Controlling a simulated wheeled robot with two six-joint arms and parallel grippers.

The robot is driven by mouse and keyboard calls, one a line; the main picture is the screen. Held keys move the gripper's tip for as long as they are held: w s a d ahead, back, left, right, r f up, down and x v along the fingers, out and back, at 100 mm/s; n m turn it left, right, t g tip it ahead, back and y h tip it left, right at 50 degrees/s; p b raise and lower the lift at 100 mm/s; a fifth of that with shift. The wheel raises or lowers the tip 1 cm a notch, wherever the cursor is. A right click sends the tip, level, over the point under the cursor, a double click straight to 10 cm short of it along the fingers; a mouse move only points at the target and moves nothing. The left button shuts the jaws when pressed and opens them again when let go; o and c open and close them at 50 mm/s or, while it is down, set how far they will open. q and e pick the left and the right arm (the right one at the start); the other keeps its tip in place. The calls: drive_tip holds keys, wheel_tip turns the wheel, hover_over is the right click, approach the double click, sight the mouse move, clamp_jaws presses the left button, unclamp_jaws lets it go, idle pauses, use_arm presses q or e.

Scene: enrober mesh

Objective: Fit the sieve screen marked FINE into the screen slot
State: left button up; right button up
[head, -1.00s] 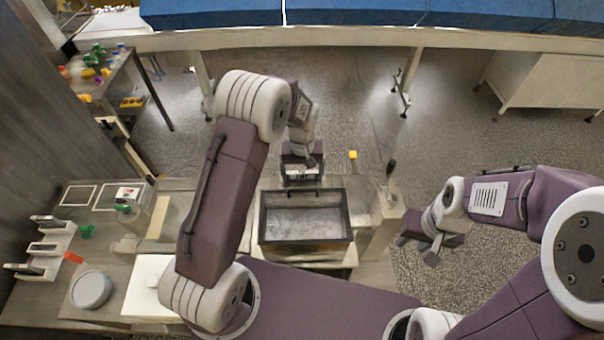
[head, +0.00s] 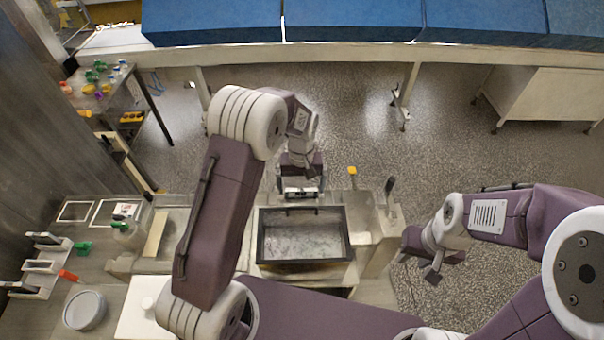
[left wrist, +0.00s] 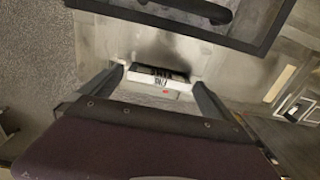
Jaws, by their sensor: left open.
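My left gripper (head: 301,193) is open at the back edge of the black-framed tray (head: 261,238). The lettering is upside down and too small to read surely. I cannot tell whether the fingers touch the block. The black frame and its handle (left wrist: 180,8) lie beyond it. My right gripper (head: 430,268) hangs right of the machine; its jaw gap is unclear. I cannot identify the FINE screen or the slot for sure.
A white rack (head: 42,265) with several upright frames stands at left, near a green tag (head: 83,248) and a red tag (head: 68,275). A round grey bowl (head: 85,311) and a bottle (head: 126,230) stand nearby. A dark-handled post (head: 389,188) rises right of the tray.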

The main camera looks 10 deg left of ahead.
use_arm(q)
wheel_tip(320, 180, up, 10)
drive_tip(key=b, duration=0.1)
drive_tip(key=shift+b, duration=0.4)
drive_tip(key=shift+s+r, duration=0.1)
